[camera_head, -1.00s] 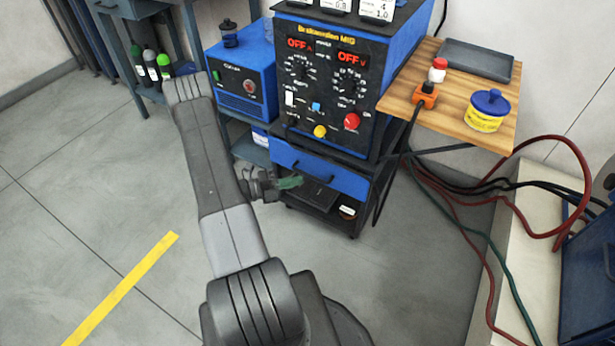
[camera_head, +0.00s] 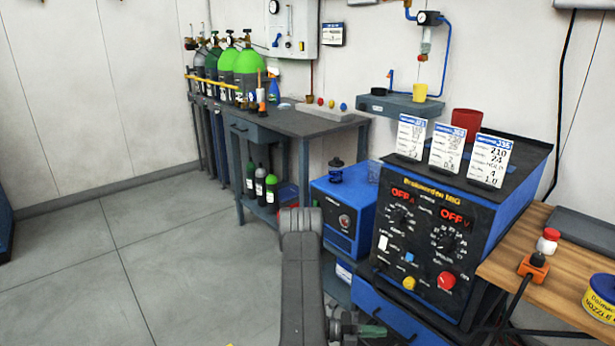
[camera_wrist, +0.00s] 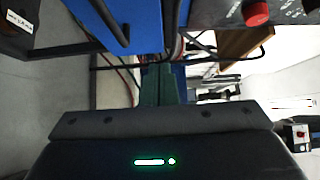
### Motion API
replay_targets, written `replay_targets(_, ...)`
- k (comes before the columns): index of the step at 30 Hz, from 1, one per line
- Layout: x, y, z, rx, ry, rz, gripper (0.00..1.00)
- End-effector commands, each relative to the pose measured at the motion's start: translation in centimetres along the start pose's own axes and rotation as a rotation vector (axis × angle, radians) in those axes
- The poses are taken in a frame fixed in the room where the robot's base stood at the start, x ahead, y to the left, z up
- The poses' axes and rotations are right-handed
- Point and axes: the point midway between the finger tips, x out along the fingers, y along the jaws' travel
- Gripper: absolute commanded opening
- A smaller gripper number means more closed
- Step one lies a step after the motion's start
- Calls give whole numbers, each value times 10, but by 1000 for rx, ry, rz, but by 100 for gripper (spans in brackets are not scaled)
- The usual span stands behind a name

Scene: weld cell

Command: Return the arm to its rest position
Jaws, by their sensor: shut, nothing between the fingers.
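My grey arm rises from the lower edge in the head view, with its elbow in front of the blue boxes. My gripper (camera_head: 373,331) shows only in part at the bottom of the head view, beside the arm and in front of the welder's lower part. In the wrist view its two green fingers (camera_wrist: 158,84) are together with nothing between them. The blue cart drawer and its handle (camera_wrist: 108,20) are close beyond the fingers in that view. I cannot tell the exact gap.
The welding machine (camera_head: 432,235) stands right of my arm, with cards on top. A wooden side table (camera_head: 520,262) is at the far right. A blue box (camera_head: 343,218) is behind the arm. A grey workbench (camera_head: 300,124) stands at the back. The floor (camera_head: 150,270) at left is clear.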

Motion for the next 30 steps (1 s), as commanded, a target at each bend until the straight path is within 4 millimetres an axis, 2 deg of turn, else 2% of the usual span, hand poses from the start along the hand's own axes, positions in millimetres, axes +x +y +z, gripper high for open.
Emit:
replay_targets(10,54,1,-1,1,5,0,0)
replay_targets(15,75,0,7,6,2,1,0)
replay_targets(21,87,0,18,8,-3,1,0)
replay_targets(30,90,-1,22,8,-6,0,0)
